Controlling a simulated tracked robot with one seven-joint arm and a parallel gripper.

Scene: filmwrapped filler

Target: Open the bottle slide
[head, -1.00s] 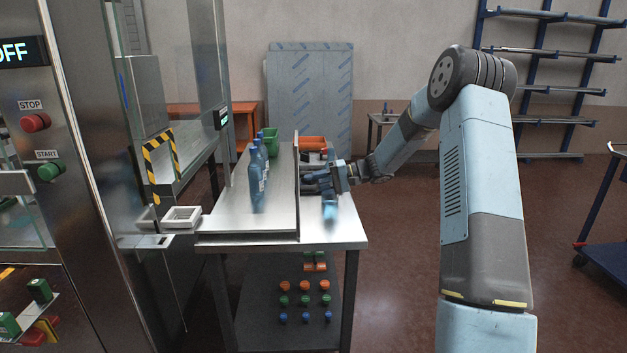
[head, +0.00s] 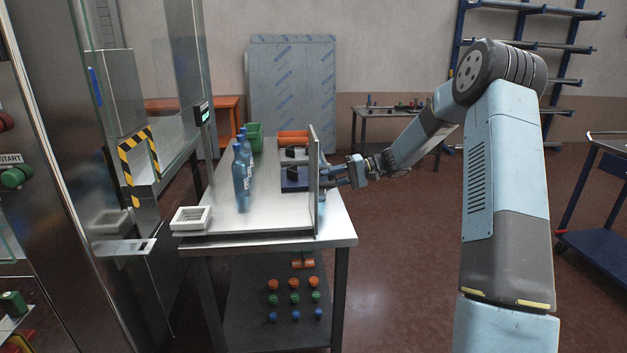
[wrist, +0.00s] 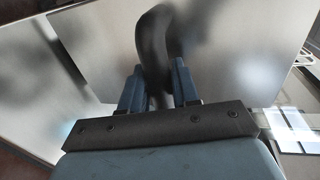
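The bottle slide appears to be the upright metal panel (head: 313,165) along the right part of the steel table, seen nearly edge-on in the head view. In the wrist view its broad metal face (wrist: 95,55) fills much of the picture, with a dark curved handle (wrist: 153,45) standing out from it. My gripper (head: 338,175) is at the panel's right side. In the wrist view its fingers (wrist: 158,92) lie on both sides of the handle and look closed on it. Blue bottles (head: 241,175) stand upright in a row left of the panel.
A glass-sided machine (head: 140,160) stands close on the left. Floor right of the table is clear.

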